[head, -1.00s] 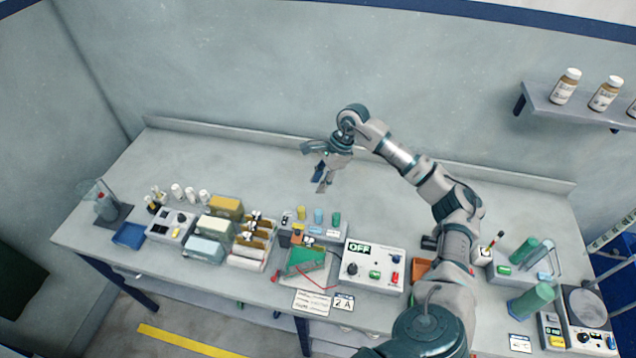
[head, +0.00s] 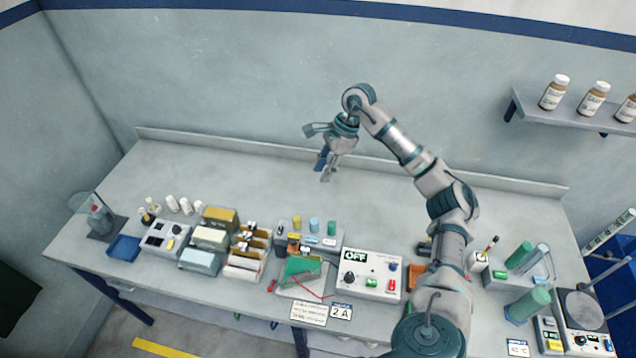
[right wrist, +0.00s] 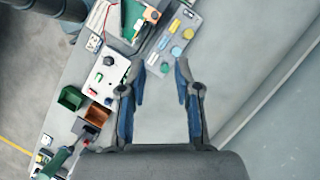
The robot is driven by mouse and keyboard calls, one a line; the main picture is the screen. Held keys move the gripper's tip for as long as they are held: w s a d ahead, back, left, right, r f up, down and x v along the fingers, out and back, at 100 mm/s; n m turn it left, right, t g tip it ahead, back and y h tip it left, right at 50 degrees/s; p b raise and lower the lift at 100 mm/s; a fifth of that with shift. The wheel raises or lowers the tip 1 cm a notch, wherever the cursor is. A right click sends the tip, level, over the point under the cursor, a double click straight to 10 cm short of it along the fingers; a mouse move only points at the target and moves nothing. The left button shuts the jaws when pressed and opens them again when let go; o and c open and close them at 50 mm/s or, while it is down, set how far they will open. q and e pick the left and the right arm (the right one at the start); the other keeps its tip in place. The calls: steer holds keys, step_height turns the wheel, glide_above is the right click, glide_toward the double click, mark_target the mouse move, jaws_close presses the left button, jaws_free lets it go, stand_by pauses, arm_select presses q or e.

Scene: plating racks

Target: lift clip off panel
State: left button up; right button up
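The green panel (head: 302,271) stands in a pale holder near the front middle of the bench. In the right wrist view the green panel (right wrist: 132,20) is at the top and partly cut off by the frame. A small orange and black piece, seemingly the clip (right wrist: 152,14), is at its edge. In the head view this area is too small to tell the clip's exact contact. My right gripper (head: 326,170) hangs above the bench behind the panel, well apart from it. In the wrist view the right gripper's fingers (right wrist: 160,70) are spread and empty.
A power supply (head: 369,277) reading OFF stands right of the panel. A grey block with coloured cylinders (head: 315,236) is behind it, and racks of plates (head: 247,253) are to its left. A red wire lies in front. The back of the bench is clear.

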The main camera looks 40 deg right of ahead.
arm_select(q)
steer(key=shift+a+f, duration=0.1)
steer(key=shift+a, duration=0.2)
arm_select(e)
steer(key=r, duration=0.4)
steer(key=shift+s+d, duration=0.1)
steer(key=shift+s, duration=0.1)
